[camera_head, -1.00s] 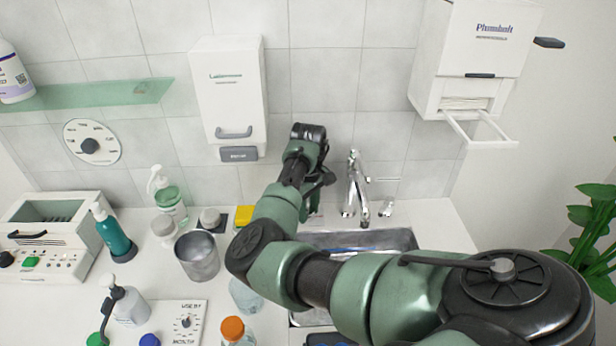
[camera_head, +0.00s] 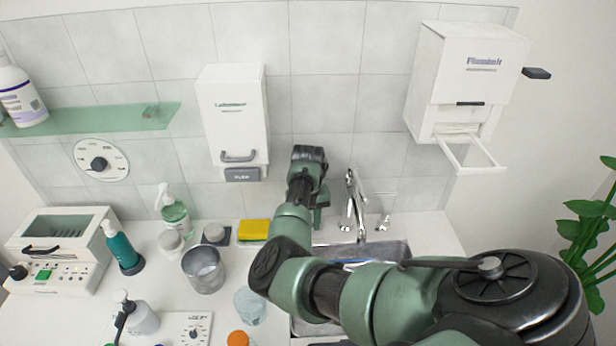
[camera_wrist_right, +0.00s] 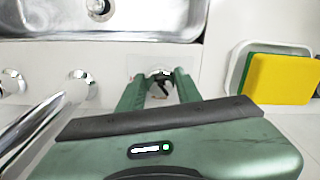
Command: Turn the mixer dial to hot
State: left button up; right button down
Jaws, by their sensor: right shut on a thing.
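The mixer dial looks like a small chrome knob (camera_wrist_right: 160,74) on a pale plate by the sink's edge in the right wrist view. My right gripper (camera_wrist_right: 158,82) has its two green fingers on either side of the knob and is shut on it. Any hot or cold marks are too small or hidden to read. In the head view my right gripper (camera_head: 319,205) is low beside the chrome tap (camera_head: 352,205), and the knob is hidden behind it. My left gripper is not in view.
The sink (camera_head: 385,252) lies beside the tap, partly behind my right arm. A yellow sponge (camera_head: 254,230) is close to the gripper's left, with a metal cup (camera_head: 203,270) nearer. A dispenser (camera_head: 232,115) hangs above. A round wall dial (camera_head: 120,164) is far left.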

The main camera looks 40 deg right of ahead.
jog(key=m+p, duration=0.1)
jog(key=m, duration=0.2)
jog(key=shift+r, duration=0.15)
jog(key=m+p, duration=0.1)
jog(key=m, duration=0.2)
jog(key=shift+m+p, duration=0.3)
jog(key=shift+p, duration=0.1)
jog(key=m+p, duration=0.1)
jog(key=m, duration=0.2)
jog(key=shift+m, duration=1.8)
jog(key=c, duration=1)
grip_release()
jog(key=shift+o, duration=0.2)
